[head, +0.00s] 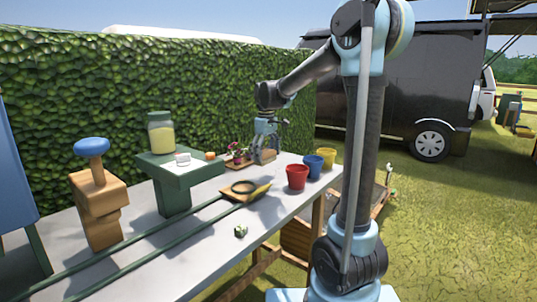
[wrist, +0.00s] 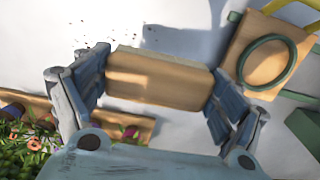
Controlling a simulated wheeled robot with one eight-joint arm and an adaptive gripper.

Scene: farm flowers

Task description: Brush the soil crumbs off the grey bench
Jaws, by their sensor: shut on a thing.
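My gripper (head: 267,137) is at the far part of the grey bench (head: 205,252). It is shut on a wooden brush (head: 264,156), a plain block with a pale strip along one long side. In the wrist view the brush (wrist: 155,82) lies between my two fingers, low over the bench. A few dark soil crumbs (wrist: 97,43) lie on the bench beyond the brush, up and left of it in the wrist view. I cannot tell whether the brush touches the bench. The crumbs are not clear in the head view.
A wooden tray with plants (head: 237,164) stands close left of my gripper. A wooden board with a dark ring (head: 231,194) lies nearer. Red (head: 297,177), blue (head: 314,165) and yellow (head: 327,157) pots line the right edge. A green stand (head: 176,180) holds a jar (head: 161,134).

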